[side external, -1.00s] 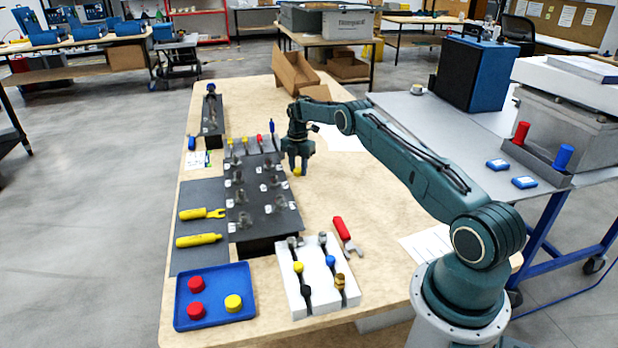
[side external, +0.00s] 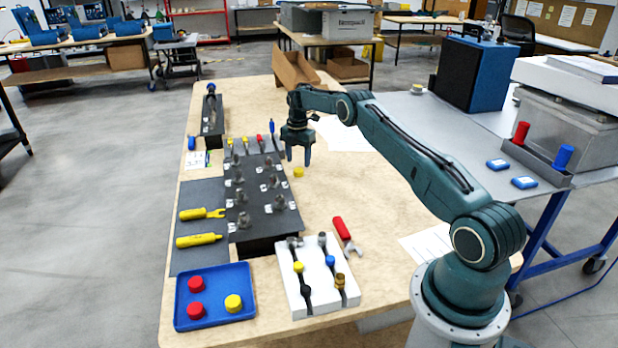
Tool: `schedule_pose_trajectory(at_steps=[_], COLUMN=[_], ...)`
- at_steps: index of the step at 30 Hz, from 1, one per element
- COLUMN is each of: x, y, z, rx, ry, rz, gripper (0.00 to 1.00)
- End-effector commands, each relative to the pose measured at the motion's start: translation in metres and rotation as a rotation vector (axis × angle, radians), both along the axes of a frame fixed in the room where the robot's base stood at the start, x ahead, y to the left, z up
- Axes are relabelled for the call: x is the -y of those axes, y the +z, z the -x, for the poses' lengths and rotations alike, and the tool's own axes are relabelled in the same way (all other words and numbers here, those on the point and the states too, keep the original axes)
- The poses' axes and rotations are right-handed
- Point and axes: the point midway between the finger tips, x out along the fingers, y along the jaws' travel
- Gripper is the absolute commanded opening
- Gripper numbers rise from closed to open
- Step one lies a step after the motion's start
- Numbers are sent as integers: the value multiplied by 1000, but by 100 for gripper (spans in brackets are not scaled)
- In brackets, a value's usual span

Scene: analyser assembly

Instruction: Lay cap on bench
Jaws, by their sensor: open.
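A small yellow cap (side external: 299,172) lies on the bare wooden bench top (side external: 345,195), just right of the dark fixture board. My gripper (side external: 298,160) is above the cap, open and empty, with its fingers pointing down. A visible gap separates the fingertips from the cap.
The dark board (side external: 265,222) with several grey fittings stands left of the cap. A blue tray (side external: 243,307) holds two red caps and a yellow one. A white rack (side external: 296,311) and a red-handled tool (side external: 342,229) are at the front. Bench right of the cap is clear.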

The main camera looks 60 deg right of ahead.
Motion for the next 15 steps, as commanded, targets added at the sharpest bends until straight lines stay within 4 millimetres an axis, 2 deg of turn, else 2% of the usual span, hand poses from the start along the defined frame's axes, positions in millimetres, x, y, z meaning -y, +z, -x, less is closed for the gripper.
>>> schedule_pose_trajectory(at_steps=[9,15], x=[0,0], y=[53,74], z=[-1,-1], rx=[3,1], ry=[0,0], rz=[2,1], gripper=[54,54])
